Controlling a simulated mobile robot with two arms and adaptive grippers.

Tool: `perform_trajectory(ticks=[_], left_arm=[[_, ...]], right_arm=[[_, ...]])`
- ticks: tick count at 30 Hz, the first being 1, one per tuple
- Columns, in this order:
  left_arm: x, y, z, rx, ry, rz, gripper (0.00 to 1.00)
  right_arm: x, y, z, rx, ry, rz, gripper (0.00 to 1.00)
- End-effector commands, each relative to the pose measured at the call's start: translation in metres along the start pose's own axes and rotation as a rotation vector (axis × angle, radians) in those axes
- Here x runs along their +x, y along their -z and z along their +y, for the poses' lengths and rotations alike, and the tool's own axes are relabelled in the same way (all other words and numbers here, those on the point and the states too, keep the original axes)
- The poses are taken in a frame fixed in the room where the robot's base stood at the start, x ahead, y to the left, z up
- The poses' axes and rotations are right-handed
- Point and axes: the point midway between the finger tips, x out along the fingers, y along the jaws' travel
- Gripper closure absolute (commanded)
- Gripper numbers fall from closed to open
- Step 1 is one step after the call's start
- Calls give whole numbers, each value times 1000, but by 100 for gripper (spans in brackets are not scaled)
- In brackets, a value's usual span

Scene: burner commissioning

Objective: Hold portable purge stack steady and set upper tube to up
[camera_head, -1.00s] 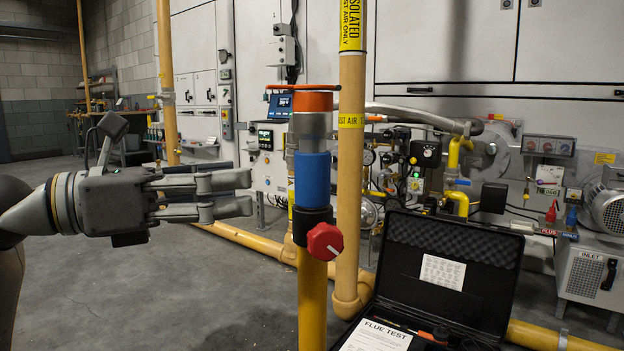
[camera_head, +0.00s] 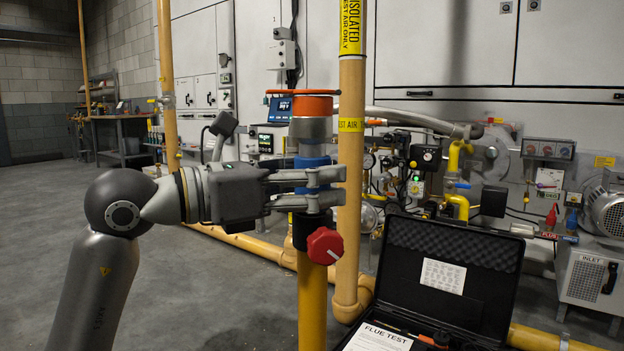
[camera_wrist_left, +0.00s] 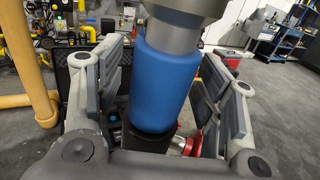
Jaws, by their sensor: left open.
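The portable purge stack stands upright in the middle of the head view. It has a yellow lower post (camera_head: 312,300), a black collar with a red knob (camera_head: 325,246), a blue sleeve (camera_head: 312,161), a grey upper tube (camera_head: 311,128) and an orange top (camera_head: 311,105). My left gripper (camera_head: 338,187) is open, with its fingers level with the blue sleeve and partly hiding it. In the left wrist view the blue sleeve (camera_wrist_left: 163,85) stands between the two spread fingers, with gaps on both sides. The red knob (camera_wrist_left: 187,144) shows low behind it. My right gripper is not in view.
A yellow pipe (camera_head: 351,170) stands just right of the stack. An open black case (camera_head: 452,230) with a flue test sheet (camera_head: 378,338) lies at lower right. Burner piping and a motor unit (camera_head: 590,262) stand at the right. Floor at the left is clear.

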Motion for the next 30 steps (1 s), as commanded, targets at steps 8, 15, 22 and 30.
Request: perform_trajectory(ticks=[8, 15, 22, 30], left_arm=[[0, 0, 0, 0, 0, 0, 44], [0, 0, 0, 0, 0, 0, 74], [0, 0, 0, 0, -1, 0, 100], [0, -16, 2, 3, -3, -6, 100]], right_arm=[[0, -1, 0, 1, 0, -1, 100], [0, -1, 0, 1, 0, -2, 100], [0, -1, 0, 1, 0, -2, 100], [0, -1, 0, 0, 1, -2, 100]])
